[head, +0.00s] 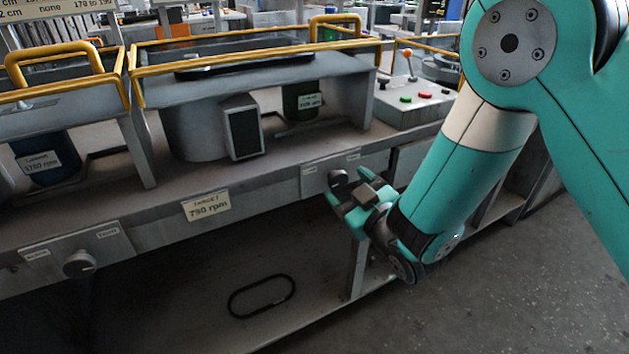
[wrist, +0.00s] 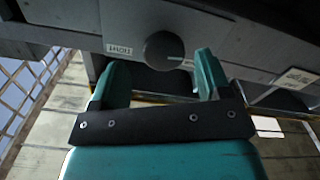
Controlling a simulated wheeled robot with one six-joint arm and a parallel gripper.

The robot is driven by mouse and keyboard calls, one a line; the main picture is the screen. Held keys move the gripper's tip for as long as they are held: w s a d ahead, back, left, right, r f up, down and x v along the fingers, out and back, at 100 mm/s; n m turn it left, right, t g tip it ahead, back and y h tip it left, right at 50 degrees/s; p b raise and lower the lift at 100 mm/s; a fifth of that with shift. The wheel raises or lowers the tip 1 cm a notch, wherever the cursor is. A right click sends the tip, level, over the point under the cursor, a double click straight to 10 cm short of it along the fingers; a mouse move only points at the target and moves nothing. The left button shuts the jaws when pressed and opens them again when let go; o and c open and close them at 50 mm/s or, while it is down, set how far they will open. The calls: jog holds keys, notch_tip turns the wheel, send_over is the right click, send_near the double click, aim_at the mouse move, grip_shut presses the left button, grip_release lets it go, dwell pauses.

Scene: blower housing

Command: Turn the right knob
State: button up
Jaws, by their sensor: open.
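The right knob (head: 338,179) is a dark round knob on the grey front panel of the bench, right of the middle in the head view. It also shows in the wrist view (wrist: 164,50), upper middle, beside a small white label (wrist: 119,48). My gripper (head: 347,200) is just in front of and slightly below this knob. In the wrist view its two teal fingers (wrist: 158,72) are spread apart, with the knob showing between and beyond their tips. I cannot tell whether a finger touches it. The left knob (head: 79,263) sits on its own panel at the lower left.
A "TARGET 790 rpm" label (head: 207,206) is on the bench front between the knobs. Yellow rails (head: 250,52) run above the grey blower housing (head: 195,130). A control box (head: 415,104) with buttons and a lever stands right. A black belt loop (head: 261,296) lies on the lower shelf.

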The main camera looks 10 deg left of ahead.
aim_at(337, 180)
jog(key=shift+x, duration=0.95)
jog(key=shift+a, duration=0.1)
jog(key=shift+a, duration=0.1)
jog(key=shift+a, duration=0.1)
jog(key=c, duration=0.9)
jog(key=shift+c, duration=0.2)
jog(key=shift+m, duration=0.3)
jog(key=o, duration=0.9)
jog(key=shift+o, duration=0.2)
